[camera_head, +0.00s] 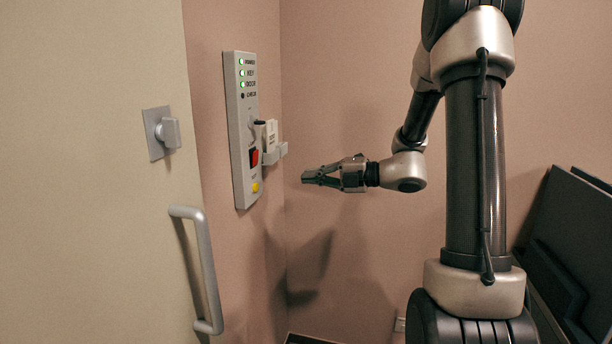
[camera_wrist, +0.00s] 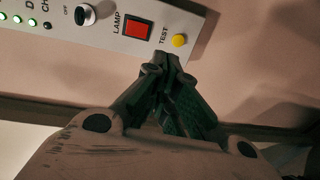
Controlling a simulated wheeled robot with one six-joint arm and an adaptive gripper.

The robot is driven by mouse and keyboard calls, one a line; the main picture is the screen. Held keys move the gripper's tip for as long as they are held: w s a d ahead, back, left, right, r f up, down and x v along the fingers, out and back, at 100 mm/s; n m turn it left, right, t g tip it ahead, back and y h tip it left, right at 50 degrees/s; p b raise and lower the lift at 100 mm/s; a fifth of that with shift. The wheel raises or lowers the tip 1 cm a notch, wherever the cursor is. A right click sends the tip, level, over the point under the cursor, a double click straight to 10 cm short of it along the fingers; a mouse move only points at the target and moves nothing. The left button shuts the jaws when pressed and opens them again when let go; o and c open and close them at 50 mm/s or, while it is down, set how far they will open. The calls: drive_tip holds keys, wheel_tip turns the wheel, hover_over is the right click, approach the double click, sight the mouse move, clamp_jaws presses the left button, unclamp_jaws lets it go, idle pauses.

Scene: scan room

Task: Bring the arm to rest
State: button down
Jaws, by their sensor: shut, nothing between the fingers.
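My gripper (camera_head: 305,177) is shut and empty, held out level to the left in the head view. Its closed fingers (camera_wrist: 172,62) also show in the wrist view, with the panel beyond them. The fingertips are apart from the wall panel (camera_head: 240,190) and to its right in the head view. My arm is raised and bent, standing in front of the pink wall on the right side of the head view.
The panel carries lit green lights (camera_head: 242,73), a dark knob (camera_head: 260,122), a red switch (camera_head: 254,157) and a yellow button (camera_head: 255,187). A door with a handle (camera_head: 205,270) and a latch knob (camera_head: 171,133) is at left. Dark flat boards (camera_head: 575,240) lean at right.

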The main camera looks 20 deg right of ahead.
idle(0.4)
drive_tip(key=s+d+f+n+g+h, duration=0.15)
drive_tip(key=s+f+n+g, duration=0.25)
drive_tip(key=s+n, duration=0.55)
drive_tip(key=s+d+f+n+g+h, duration=0.1)
drive_tip(key=s+f+n+g+h, duration=0.45)
drive_tip(key=n, duration=0.75)
drive_tip(key=s+d+r+n+h, duration=0.4)
drive_tip(key=s+d+n, duration=0.2)
drive_tip(key=s+n, duration=0.6)
wheel_tip(320, 180, up, 7)
drive_tip(key=s+n+t+h, duration=0.1)
drive_tip(key=n+t, duration=0.3)
drive_tip(key=n, duration=0.4)
drive_tip(key=shift+s+a+r+h, duration=0.15)
drive_tip(key=shift+h, duration=0.65)
